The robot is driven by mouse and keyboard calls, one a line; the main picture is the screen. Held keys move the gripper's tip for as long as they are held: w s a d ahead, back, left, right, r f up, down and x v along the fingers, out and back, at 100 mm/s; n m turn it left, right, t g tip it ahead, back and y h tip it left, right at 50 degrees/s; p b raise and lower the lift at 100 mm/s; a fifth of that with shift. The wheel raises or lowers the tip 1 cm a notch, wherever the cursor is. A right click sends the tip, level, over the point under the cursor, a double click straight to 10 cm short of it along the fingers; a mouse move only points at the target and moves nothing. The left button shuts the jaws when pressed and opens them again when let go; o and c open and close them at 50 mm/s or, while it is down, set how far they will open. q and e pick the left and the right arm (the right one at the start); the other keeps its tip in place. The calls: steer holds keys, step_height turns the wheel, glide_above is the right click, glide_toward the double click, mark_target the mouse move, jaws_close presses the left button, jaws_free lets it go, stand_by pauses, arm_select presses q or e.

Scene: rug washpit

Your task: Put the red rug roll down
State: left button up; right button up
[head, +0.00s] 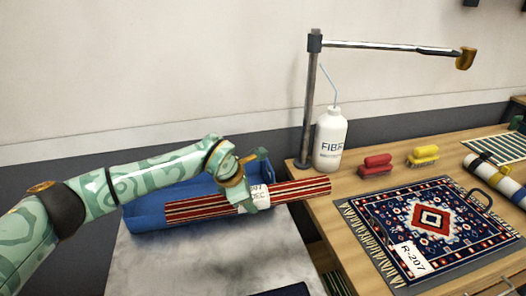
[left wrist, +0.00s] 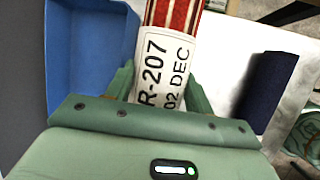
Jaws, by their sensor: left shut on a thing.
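The red rug roll (head: 300,188) has cream and dark stripes and a white paper band. In the left wrist view the roll (left wrist: 174,12) shows its band, marked R-207 and 02 DEC. My left gripper (head: 256,190) is shut around the roll at the band; the fingers (left wrist: 160,90) flank it in the wrist view. The roll lies nearly level in the head view, its left part in front of the blue tray and its right end by the wooden bench's edge. I cannot tell whether it touches anything below. My right gripper is not in view.
The blue tray (head: 150,216) stands on a grey table (head: 215,262) with clear room in front. A dark blue roll (left wrist: 268,90) lies on that table. The wooden bench (head: 345,250) holds a flat patterned rug (head: 465,240), a white bottle (head: 330,145), brushes and a tap post (head: 311,100).

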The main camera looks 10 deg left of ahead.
arm_select(q)
steer(key=shift+s+m+g+h, duration=0.2)
steer(key=shift+m+g+h, duration=0.1)
steer(key=shift+m, duration=0.6)
steer(key=s+a+r+m+g, duration=0.2)
steer(key=s+m, duration=0.4)
steer(key=s, duration=0.2)
steer(key=s+a+r+m+g, duration=0.1)
steer(key=s+a+m+g, duration=0.1)
steer(key=s+m, duration=0.5)
steer(key=s+a+r+m+g, duration=0.2)
steer(key=s+m+g, duration=0.2)
steer(key=s+m, duration=0.3)
steer(key=shift+s+r, duration=0.35)
steer(key=shift+s, duration=0.5)
steer(key=shift+f, duration=0.1)
